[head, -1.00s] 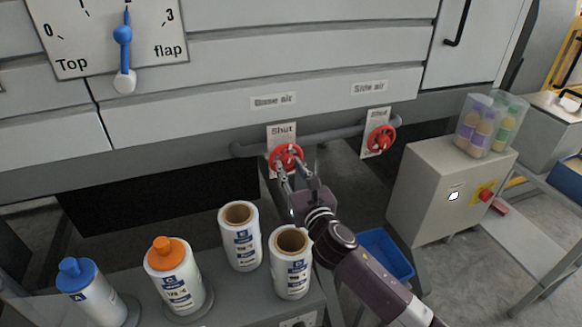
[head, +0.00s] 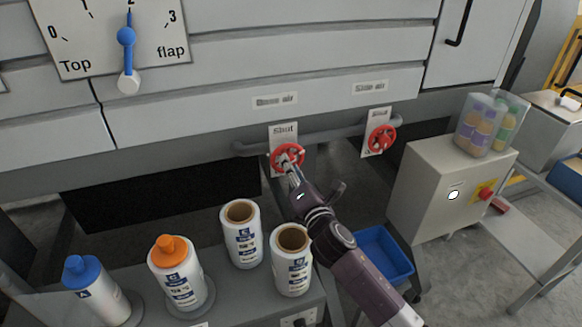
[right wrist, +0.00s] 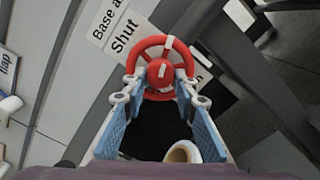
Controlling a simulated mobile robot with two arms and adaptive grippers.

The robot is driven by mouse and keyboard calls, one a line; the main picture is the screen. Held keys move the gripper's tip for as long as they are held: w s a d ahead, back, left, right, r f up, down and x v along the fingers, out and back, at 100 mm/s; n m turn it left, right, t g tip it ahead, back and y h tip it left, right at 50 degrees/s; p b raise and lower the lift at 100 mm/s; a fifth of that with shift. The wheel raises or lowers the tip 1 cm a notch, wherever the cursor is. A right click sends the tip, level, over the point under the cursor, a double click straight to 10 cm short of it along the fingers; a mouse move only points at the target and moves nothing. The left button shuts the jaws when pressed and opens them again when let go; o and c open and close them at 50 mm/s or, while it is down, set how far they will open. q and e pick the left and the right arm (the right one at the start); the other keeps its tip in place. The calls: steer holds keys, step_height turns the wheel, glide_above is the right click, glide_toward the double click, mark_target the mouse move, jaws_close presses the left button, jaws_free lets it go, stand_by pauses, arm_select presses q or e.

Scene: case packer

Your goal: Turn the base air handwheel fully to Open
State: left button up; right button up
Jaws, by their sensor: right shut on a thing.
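The base air handwheel (head: 287,155) is a red wheel on the pipe below the machine's panel, in front of a plate reading "Shut". In the right wrist view the wheel (right wrist: 160,68) shows its red hub and rim, with a white mark at the rim's top. My right gripper (head: 292,169) reaches the wheel from below right. In the right wrist view its two fingers (right wrist: 158,90) lie on either side of the lower rim and are shut on the wheel. The lower part of the wheel is partly hidden by the fingers. My left gripper is not in view.
The red side air handwheel (head: 381,139) is to the right on the same pipe. Below, white rolls (head: 291,262) and bottles with blue and orange caps (head: 176,273) stand on a grey surface near my right arm. A blue bin (head: 384,255) and grey box (head: 437,195) are at right.

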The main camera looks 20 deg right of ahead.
steer(key=m+p, duration=0.2)
steer(key=m, duration=0.9)
steer(key=m+p, duration=0.2)
steer(key=m, duration=0.9)
steer(key=shift+d+r, duration=0.15)
steer(key=shift+r, duration=0.05)
steer(key=shift+m, duration=0.3)
steer(key=o, duration=1.2)
steer(key=shift+c, duration=0.2)
steer(key=shift+s, duration=0.1)
